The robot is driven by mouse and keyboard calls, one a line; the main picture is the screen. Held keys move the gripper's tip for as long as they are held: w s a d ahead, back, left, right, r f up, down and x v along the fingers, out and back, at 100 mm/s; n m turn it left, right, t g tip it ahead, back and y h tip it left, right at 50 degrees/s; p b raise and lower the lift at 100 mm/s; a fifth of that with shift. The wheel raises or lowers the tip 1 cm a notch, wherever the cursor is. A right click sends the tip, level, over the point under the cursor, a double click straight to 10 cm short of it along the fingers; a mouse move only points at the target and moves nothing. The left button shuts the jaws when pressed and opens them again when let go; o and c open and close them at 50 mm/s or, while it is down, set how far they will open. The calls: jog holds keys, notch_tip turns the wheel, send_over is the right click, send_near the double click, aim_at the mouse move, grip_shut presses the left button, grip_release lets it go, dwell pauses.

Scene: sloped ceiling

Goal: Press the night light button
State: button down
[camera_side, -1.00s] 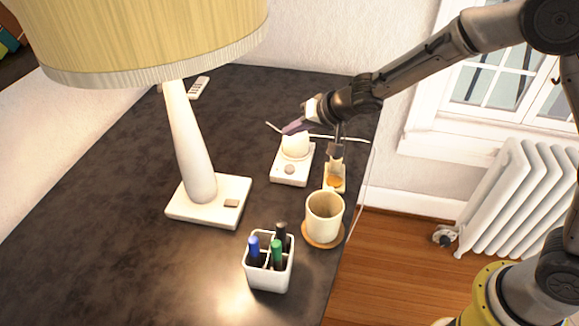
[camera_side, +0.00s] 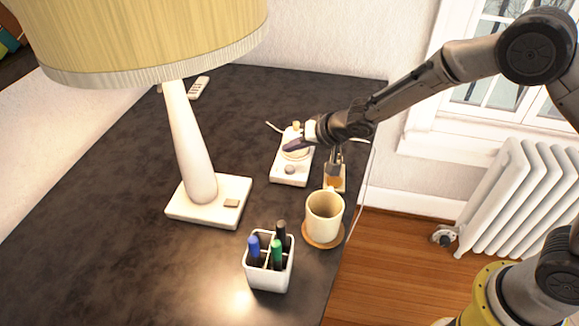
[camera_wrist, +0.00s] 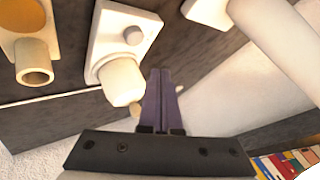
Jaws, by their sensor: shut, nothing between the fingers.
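The night light is a white rectangular base (camera_side: 286,180) with a rounded white globe and a small round grey button (camera_side: 290,169) at its near end. In the wrist view the globe (camera_wrist: 122,82) and the button (camera_wrist: 132,35) both show. My gripper (camera_side: 288,148) is shut and empty, with dark purple fingers. In the side view its fingers pass in front of the globe and hide part of it, with the tips a little above and behind the button. In the wrist view the shut fingers (camera_wrist: 160,72) lie just right of the globe. The button looks untouched.
A large table lamp with a white base (camera_side: 178,208) stands at left. Right of the night light is a small stand with an orange part (camera_side: 334,183). A mug (camera_side: 324,222) on a coaster and a pen holder (camera_side: 268,279) are nearer. A remote (camera_side: 199,88) lies behind.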

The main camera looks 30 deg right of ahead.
aim_at(290, 169)
jog(key=shift+f, duration=1.9)
jog(key=shift+f, duration=0.15)
dwell(0.5)
jog(key=shift+f, duration=0.25)
jog(key=shift+f, duration=0.5)
dwell(0.7)
jog(key=shift+s+f, duration=0.35)
jog(key=shift+f, duration=0.35)
dwell(0.4)
jog(key=shift+r, duration=1.15)
jog(key=shift+w+r, duration=0.1)
